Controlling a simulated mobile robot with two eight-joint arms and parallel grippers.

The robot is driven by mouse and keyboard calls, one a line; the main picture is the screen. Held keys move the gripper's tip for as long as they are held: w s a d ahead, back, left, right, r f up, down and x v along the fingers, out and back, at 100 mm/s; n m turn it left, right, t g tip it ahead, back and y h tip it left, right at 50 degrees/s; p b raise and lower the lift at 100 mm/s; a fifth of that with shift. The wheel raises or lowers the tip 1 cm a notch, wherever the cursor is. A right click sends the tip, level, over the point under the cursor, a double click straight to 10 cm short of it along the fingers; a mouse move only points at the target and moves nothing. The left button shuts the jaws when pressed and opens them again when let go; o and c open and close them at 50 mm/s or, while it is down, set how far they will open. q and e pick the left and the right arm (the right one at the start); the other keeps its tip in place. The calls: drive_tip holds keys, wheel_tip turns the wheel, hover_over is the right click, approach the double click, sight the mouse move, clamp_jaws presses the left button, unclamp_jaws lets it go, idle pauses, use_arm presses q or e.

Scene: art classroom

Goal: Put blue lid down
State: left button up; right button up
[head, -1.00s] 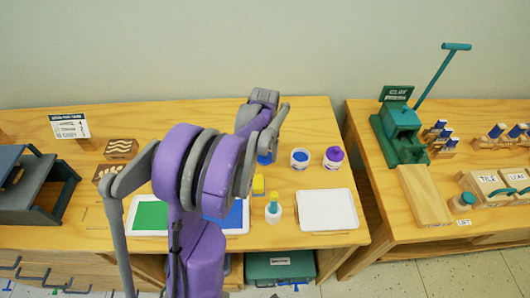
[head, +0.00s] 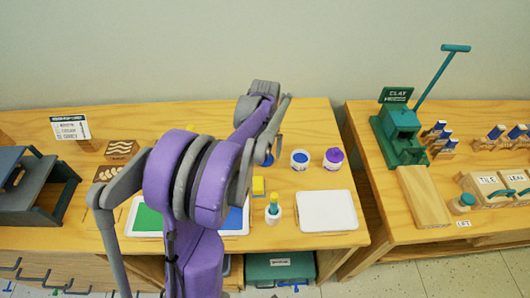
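A small blue round piece, likely the blue lid (head: 267,160), shows at the back middle of the left table, partly hidden behind my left gripper (head: 277,146). A white jar with a blue top or blue contents (head: 299,160) stands upright just to its right. My purple and grey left arm crosses the table in front. The gripper is beside or over the blue piece; its fingertips are small and partly hidden. I cannot tell whether they hold it or whether it touches the table. My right gripper is not in view.
My arm partly covers a tray with green and blue sections (head: 149,218). A gap separates the right table (head: 385,215).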

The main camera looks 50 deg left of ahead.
sight(265, 154)
use_arm(q)
wheel_tip(265, 154, up, 9)
drive_tip(key=shift+p, duration=0.35)
idle(0.4)
drive_tip(key=s+d+f+m+t+p, duration=0.1)
drive_tip(key=s+d, duration=0.2)
drive_tip(key=d, duration=0.6)
drive_tip(key=s+d+f+m+t+p, duration=0.1)
drive_tip(key=s+d, duration=0.3)
drive_tip(key=d, duration=0.5)
drive_tip(key=s+d+f+m+t+p, duration=0.1)
drive_tip(key=s+d+m+t, duration=0.1)
drive_tip(key=d, duration=0.7)
drive_tip(key=shift+s+m+t, duration=0.4)
drive_tip(key=shift+s+t, duration=0.3)
drive_tip(key=shift+s, duration=0.1)
drive_tip(key=shift+d, duration=0.1)
drive_tip(key=shift+c, duration=0.3)
